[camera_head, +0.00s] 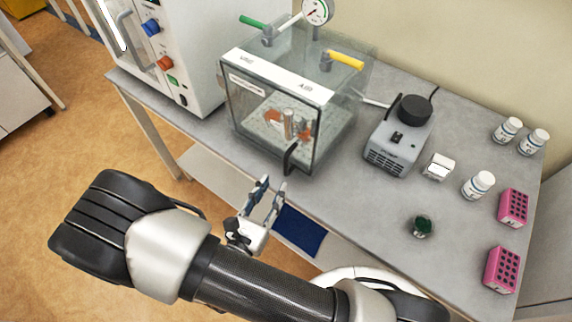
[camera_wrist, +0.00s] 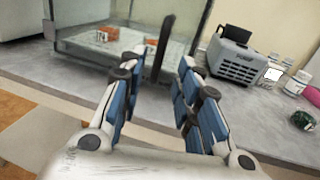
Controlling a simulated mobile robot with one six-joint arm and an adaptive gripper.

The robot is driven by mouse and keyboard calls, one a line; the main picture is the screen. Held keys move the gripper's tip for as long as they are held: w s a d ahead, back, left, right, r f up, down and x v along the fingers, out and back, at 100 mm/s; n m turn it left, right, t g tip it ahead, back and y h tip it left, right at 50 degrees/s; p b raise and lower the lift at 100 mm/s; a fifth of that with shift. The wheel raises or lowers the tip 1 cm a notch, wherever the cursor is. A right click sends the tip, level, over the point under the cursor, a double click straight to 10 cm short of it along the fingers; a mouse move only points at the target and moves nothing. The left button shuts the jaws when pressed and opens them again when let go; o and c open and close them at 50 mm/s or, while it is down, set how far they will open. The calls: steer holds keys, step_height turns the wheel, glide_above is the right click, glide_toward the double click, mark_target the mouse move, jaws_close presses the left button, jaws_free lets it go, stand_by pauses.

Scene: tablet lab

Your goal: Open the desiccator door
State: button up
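The desiccator (camera_head: 300,140) is a clear box on the grey bench with white labels along its top front edge, and its door is closed. A dark upright handle (camera_head: 290,158) sits at the right side of the door front. In the wrist view the handle (camera_wrist: 163,50) stands straight ahead, beyond and between the fingertips. My gripper (camera_head: 266,192) is open and empty, in front of the bench edge and a little short of the handle. In the wrist view the two blue-padded fingers (camera_wrist: 157,80) are spread apart. Orange-red and metallic items (camera_head: 290,125) show inside the desiccator.
A white oven-like cabinet (camera_head: 195,50) stands left of the desiccator. A grey pump (camera_head: 398,140) is at its right, with white bottles (camera_head: 478,184), pink racks (camera_head: 513,207) and a green-topped jar (camera_head: 421,227) further right. The bench front is clear between desiccator and jar.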

mark_target(285, 167)
steer(key=b+x, duration=0.1)
steer(key=x, duration=0.8)
steer(key=shift+s, duration=0.1)
steer(key=shift+c, duration=0.5)
jaws_close()
